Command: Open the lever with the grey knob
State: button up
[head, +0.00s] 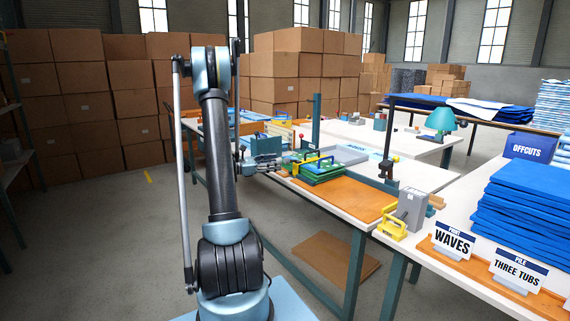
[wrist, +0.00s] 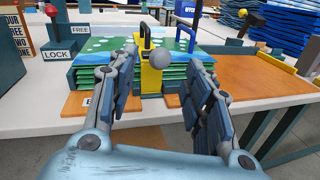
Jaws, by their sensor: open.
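The grey knob (wrist: 161,58) is a round ball in front of a yellow upright bracket (wrist: 149,78) in the wrist view. A yellow lever arm (wrist: 145,35) rises behind it; how the knob joins it is not clear. My gripper (wrist: 166,60) is open, with one finger on each side of the knob in the picture. No contact with the knob shows, and the depth between them is hard to judge. In the head view my gripper (head: 272,161) is at the left edge of the workbench, and the grey knob cannot be made out there.
A green layered stack (wrist: 90,72) with a blue-and-white top lies behind the fingers. A red-knobbed lever (wrist: 51,12) with LOCK and FREE labels stands at left. A blue handle (wrist: 186,35) rises at right. The orange board (wrist: 255,80) at right is largely clear.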

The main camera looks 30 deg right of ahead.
aim_at(286, 160)
jog(key=d, duration=0.4)
jog(key=s+d, duration=0.1)
jog(key=d, duration=0.1)
jog(key=shift+d, duration=0.25)
grip_shut()
